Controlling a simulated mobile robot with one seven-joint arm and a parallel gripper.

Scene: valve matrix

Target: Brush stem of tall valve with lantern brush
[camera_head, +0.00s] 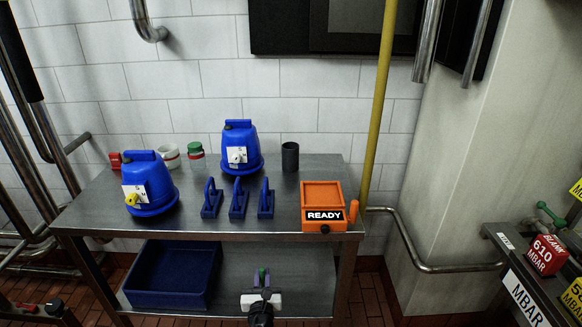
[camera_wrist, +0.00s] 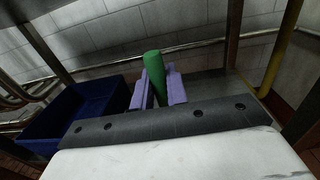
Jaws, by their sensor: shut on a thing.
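My gripper (camera_head: 262,278) is low at the front of the steel table, in front of its lower shelf. Its purple fingers are shut on a green rod (camera_wrist: 153,75), which stands up between them in the wrist view. Only its plain rounded end shows, so I cannot tell whether it is the lantern brush. In the head view the rod is a small green tip. I cannot make out a tall valve stem.
The steel table (camera_head: 110,213) holds two blue domed containers (camera_head: 239,147), several small blue handled blocks (camera_head: 238,201), a dark cup (camera_head: 290,157) and an orange READY box (camera_head: 323,201). A blue bin (camera_head: 165,280) sits on the lower shelf. A yellow pole (camera_head: 378,100) stands behind right.

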